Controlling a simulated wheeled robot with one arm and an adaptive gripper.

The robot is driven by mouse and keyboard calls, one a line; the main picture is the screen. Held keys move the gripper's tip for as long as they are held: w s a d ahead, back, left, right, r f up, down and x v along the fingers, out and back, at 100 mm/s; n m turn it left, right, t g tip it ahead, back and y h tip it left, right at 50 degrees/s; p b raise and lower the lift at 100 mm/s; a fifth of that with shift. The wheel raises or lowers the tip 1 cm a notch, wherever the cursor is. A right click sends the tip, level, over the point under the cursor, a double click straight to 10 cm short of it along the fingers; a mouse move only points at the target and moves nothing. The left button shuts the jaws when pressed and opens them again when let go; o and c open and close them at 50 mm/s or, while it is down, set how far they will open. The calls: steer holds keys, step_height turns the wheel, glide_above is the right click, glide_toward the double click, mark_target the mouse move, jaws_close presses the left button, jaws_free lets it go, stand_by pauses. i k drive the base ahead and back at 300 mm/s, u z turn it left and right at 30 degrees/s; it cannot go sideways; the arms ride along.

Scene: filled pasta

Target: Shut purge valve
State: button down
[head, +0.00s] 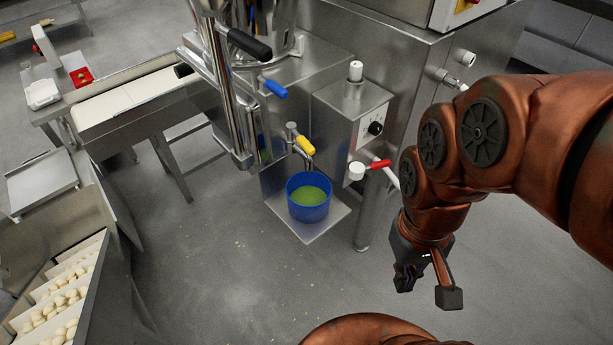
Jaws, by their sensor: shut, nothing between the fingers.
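A yellow-handled valve (306,145) sits on a metal pipe directly above a blue bucket (308,204); no label shows, but its place over the bucket fits the purge valve. Its handle slants down to the right. The bucket holds green contents and stands on a small metal shelf (308,235). A red-handled valve (380,164) with a white round end is to the right, and a blue handle (276,89) is higher up to the left. My gripper (404,284) points down, shut and empty, right of the bucket and apart from all the valves.
A control box (347,113) with a black knob is beside the yellow valve. A machine leg (370,215) stands between the shelf and my gripper. A white conveyor (130,100) and pasta trays (60,305) are at left. The floor (230,285) in front is open, with scattered crumbs.

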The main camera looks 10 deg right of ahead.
mark_target(292, 133)
steer(key=u, duration=0.05)
steer(key=k, duration=0.5)
steer(key=u, duration=1.4)
steer(key=i, duration=0.5)
steer(key=z, duration=0.75)
